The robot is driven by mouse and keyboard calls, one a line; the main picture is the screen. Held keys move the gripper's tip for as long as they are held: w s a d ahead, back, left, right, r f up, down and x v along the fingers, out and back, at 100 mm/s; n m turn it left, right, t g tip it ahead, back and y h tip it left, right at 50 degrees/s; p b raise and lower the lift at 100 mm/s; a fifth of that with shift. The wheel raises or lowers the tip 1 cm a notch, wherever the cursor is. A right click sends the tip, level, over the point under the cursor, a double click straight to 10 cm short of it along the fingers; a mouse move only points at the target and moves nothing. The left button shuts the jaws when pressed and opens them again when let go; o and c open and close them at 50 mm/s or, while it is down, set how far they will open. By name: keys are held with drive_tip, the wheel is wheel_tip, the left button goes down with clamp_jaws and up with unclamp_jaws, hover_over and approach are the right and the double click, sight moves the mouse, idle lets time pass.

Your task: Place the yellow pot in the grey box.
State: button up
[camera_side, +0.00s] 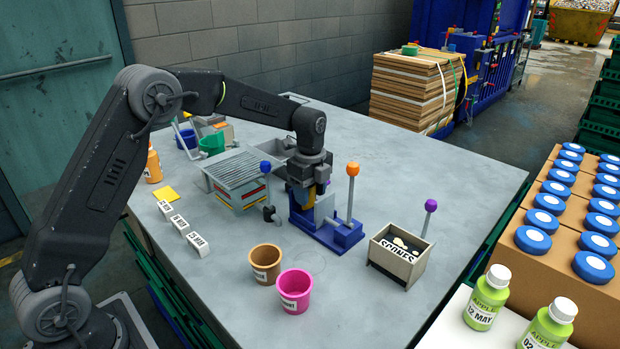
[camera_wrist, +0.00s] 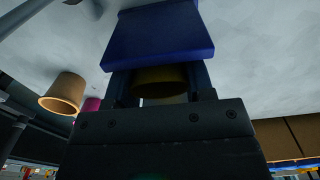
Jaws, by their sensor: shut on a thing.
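My gripper (camera_side: 306,196) points down at the blue stand in the middle of the table. It is shut on the yellow pot (camera_side: 309,197), of which only a small part shows in the side view. In the wrist view the yellow pot (camera_wrist: 160,82) is dark and sits between the fingers, just short of a blue block (camera_wrist: 160,35).
The blue stand (camera_side: 341,236) carries an upright lever with an orange ball (camera_side: 353,168). A purple-topped lever (camera_side: 430,206) rises by the grey box. Brown (camera_side: 265,265) and pink (camera_side: 294,291) pots stand in front. A grated grey unit (camera_side: 240,172) is left.

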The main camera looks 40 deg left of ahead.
drive_tip(key=shift+f, duration=1.2)
drive_tip(key=shift+f, duration=0.15)
drive_tip(key=o, duration=1.1)
drive_tip(key=shift+c, duration=0.2)
